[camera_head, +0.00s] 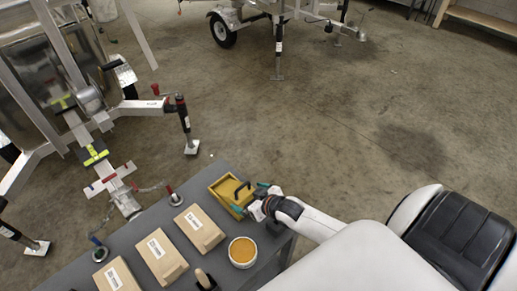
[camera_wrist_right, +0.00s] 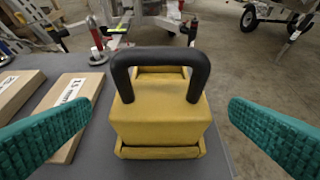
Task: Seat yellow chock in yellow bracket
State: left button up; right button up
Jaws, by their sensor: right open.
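The yellow chock (camera_wrist_right: 160,118) with a black arched handle (camera_wrist_right: 160,57) is on the grey table, where it also shows in the head view (camera_head: 243,198). The yellow bracket (camera_wrist_right: 160,153) shows as a rim at the chock's near foot, with more yellow behind under the handle. The chock appears to stand within the bracket; how deep it sits I cannot tell. My right gripper (camera_head: 250,199) is at the table's right edge, close to the chock. Its teal fingers are open, one on each side of the chock, apart from it in the wrist view (camera_wrist_right: 160,112). My left gripper is not in view.
Several tan boxes (camera_head: 199,229) with white labels lie left of the chock on the grey table (camera_head: 137,227). An open orange-filled tub (camera_head: 242,252) stands near my right gripper. Trailer frames stand on the concrete floor beyond; the floor at centre is clear.

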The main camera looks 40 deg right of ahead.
jog(key=v, duration=0.5)
jog(key=shift+s+r, duration=0.3)
